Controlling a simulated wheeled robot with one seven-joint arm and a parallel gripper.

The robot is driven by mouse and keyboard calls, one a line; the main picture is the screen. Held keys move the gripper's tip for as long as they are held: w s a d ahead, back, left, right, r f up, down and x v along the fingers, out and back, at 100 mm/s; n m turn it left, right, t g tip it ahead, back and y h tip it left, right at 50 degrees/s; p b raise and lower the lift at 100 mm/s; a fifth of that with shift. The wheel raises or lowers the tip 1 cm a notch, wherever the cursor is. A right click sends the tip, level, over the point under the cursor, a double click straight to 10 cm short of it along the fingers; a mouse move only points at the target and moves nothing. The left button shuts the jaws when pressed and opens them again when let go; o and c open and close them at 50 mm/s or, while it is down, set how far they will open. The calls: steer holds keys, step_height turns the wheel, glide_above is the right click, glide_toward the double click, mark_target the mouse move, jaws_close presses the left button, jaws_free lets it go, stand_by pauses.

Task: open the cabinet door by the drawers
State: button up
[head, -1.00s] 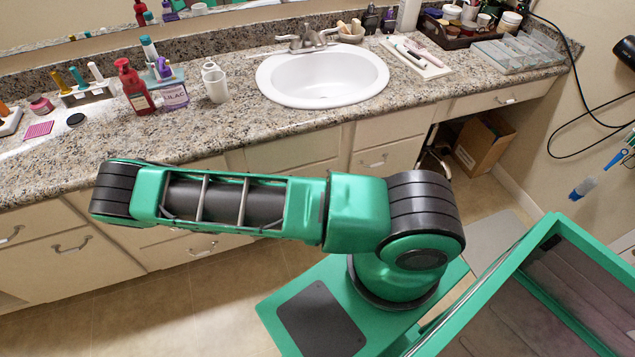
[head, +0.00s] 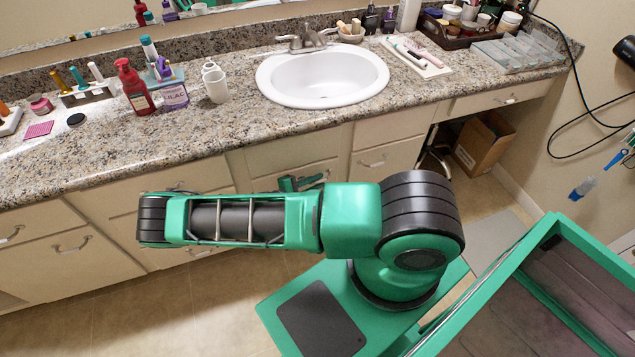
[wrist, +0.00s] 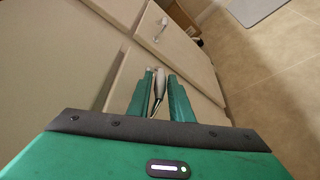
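The pale cabinet door (head: 265,184) is under the sink, directly left of a drawer front (head: 385,155) with a curved handle (head: 372,163). My gripper (head: 302,182) is in front of the door, partly hidden behind my arm in the head view. In the wrist view, the two green fingers of my gripper (wrist: 162,84) stand apart, one on each side of a pale metal handle (wrist: 160,80). I see gaps between handle and fingers, so it does not look gripped. The door looks closed. Another handle (wrist: 162,28) shows on the neighbouring front.
A cardboard box (head: 482,143) stands in the knee space. Tiled floor (head: 215,300) in front is clear.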

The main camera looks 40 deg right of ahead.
steer(key=shift+x, duration=0.85)
jaws_close()
steer(key=shift+a, duration=0.15)
steer(key=s+a+m+g+y, duration=0.3)
steer(key=s+a+m+g, duration=0.4)
steer(key=s+a+g, duration=0.3)
steer(key=s+a+m+g+y, duration=0.1)
steer(key=a+m+g+y, duration=0.1)
steer(key=a, duration=0.4)
steer(key=s+a+m+g+y, duration=0.2)
steer(key=a+m+y, duration=0.2)
steer(key=a, duration=0.3)
steer(key=shift+s+a+m+g, duration=0.2)
steer(key=shift+s+m+g, duration=0.15)
steer(key=shift+m+g, duration=0.05)
steer(key=shift+r, duration=0.1)
